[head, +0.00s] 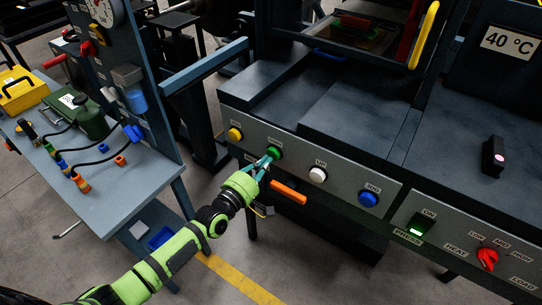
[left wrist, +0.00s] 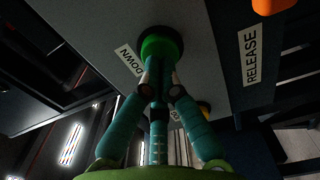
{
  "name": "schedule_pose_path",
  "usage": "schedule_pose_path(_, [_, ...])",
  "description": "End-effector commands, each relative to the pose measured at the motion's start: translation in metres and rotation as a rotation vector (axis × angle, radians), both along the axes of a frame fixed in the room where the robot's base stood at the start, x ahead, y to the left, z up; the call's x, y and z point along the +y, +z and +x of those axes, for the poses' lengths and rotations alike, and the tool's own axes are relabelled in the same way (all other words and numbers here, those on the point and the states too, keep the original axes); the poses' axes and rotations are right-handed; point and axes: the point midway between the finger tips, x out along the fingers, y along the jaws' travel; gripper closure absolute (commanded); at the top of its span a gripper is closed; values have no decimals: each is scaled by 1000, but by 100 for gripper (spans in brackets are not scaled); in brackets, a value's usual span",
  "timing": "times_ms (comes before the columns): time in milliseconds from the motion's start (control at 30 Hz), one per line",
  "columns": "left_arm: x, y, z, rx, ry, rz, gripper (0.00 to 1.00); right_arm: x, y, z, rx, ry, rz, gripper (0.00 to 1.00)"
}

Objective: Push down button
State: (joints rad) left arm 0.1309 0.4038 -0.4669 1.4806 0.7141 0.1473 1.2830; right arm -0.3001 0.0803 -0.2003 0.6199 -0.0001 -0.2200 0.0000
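The green down button (head: 274,152) is on the sloped grey front panel of the press, between a yellow and a white button. In the left wrist view the green button (left wrist: 161,45) sits in a dark ring beside a label reading DOWN. My left gripper (head: 266,162) is at this button. Its teal fingers are drawn together, and their tips (left wrist: 159,73) point at the button's face and overlap its lower edge in the wrist view. I cannot tell whether they touch it. The gripper holds nothing. My right gripper is not in view.
A yellow button (head: 235,134), a white UP button (head: 317,175) and a blue button (head: 368,199) share the panel. An orange release handle (head: 288,192) sticks out just below, close to my gripper. A workbench (head: 112,205) with cables stands at the left.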

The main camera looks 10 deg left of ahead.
Motion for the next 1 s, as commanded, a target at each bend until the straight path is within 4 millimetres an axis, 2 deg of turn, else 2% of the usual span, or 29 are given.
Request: schedule_pose_path(1000, [-2,0,6,0,0,0,100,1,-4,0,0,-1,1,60])
